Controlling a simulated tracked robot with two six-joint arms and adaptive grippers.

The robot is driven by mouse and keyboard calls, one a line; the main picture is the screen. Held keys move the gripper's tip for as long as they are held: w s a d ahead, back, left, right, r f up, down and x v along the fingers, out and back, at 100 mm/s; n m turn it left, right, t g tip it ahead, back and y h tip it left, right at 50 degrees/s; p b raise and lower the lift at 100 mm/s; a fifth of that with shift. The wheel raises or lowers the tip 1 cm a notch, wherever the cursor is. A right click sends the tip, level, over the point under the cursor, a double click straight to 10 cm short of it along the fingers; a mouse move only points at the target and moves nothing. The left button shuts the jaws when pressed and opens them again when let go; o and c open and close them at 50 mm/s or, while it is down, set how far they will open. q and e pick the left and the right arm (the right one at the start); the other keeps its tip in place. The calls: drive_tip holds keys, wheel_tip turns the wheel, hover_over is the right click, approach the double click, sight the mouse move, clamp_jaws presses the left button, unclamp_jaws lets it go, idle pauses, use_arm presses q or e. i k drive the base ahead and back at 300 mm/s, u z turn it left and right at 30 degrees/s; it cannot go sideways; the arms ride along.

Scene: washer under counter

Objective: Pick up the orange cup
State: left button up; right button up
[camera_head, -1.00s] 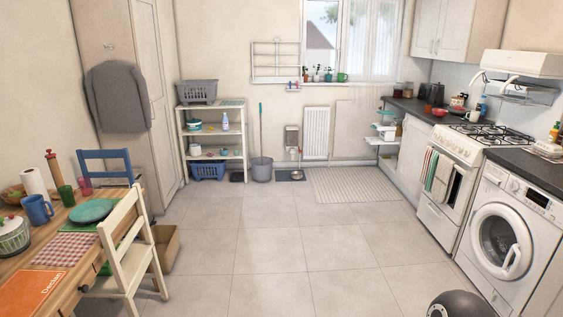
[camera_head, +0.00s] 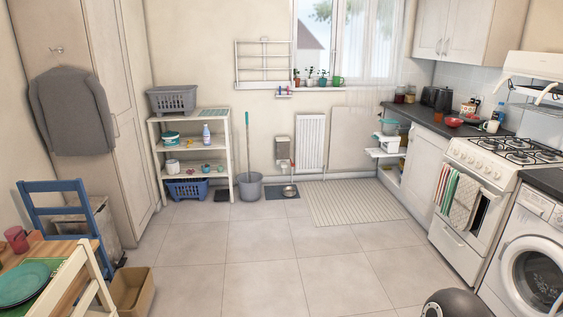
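A small orange cup (camera_head: 438,116) appears to stand on the dark counter (camera_head: 412,111) at the right, left of a red bowl (camera_head: 454,122). It is small and far off, so its details are hard to make out. A pink-red cup (camera_head: 16,239) stands on the wooden table at the left edge. Neither of my grippers shows in the head view.
A white mug (camera_head: 491,127) stands near the stove (camera_head: 508,150). The washer (camera_head: 532,265) is at the lower right. A blue chair (camera_head: 62,187), a cream chair (camera_head: 62,283) and a cardboard box (camera_head: 132,291) are at the left. The tiled middle floor is clear.

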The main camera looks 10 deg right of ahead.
sight(437, 118)
drive_tip(key=z, duration=0.15)
drive_tip(key=i, duration=2.7)
drive_tip(key=z, duration=0.35)
drive_tip(key=i, duration=1.35)
drive_tip(key=z, duration=0.5)
drive_tip(key=i, duration=1.55)
drive_tip(key=z, duration=0.7)
drive_tip(key=i, duration=2.2)
drive_tip(key=z, duration=0.35)
